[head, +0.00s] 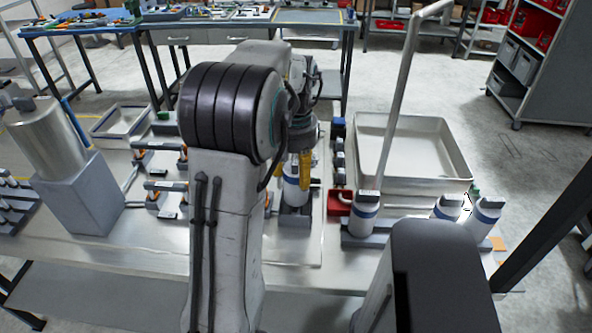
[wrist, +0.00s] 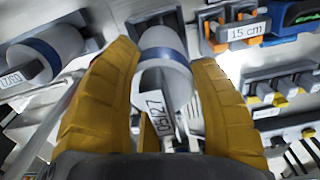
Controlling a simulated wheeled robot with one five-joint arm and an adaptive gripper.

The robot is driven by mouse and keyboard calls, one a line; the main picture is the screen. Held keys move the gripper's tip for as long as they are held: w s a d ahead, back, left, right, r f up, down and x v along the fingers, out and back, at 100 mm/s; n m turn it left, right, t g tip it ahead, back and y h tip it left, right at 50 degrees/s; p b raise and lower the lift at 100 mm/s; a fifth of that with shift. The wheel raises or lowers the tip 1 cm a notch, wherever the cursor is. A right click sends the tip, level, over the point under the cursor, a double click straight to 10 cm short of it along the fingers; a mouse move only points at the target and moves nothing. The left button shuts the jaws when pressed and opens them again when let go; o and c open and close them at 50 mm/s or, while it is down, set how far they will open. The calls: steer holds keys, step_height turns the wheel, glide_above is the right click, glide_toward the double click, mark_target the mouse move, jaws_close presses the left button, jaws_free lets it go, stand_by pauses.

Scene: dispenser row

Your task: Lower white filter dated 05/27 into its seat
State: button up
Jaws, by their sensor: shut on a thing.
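The white filter dated 05/27 (wrist: 165,75) has a blue band, and its date tag faces the wrist camera. My gripper (wrist: 164,62) has its yellow fingers shut on both sides of this filter. In the head view the held filter (head: 293,193) looks about upright under my gripper (head: 294,172), partly hidden by my arm. A grey block-like seat (head: 294,217) shows directly below it. I cannot tell whether the filter's lower end touches the seat or is inside it.
Other white filters with blue bands stand to the right (head: 363,213), (head: 447,207), (head: 485,217). A red bin (head: 340,203) and large pale tray (head: 372,150) are nearby. A metal cylinder on a grey block (head: 80,195) stands left. A "15 cm" label (wrist: 243,33) marks a rack.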

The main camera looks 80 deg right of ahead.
steer(key=shift+f+b, duration=1.25)
steer(key=shift+f, duration=0.5)
steer(key=o, duration=1.3)
steer(key=shift+r, duration=0.1)
step_height(320, 180, up, 12)
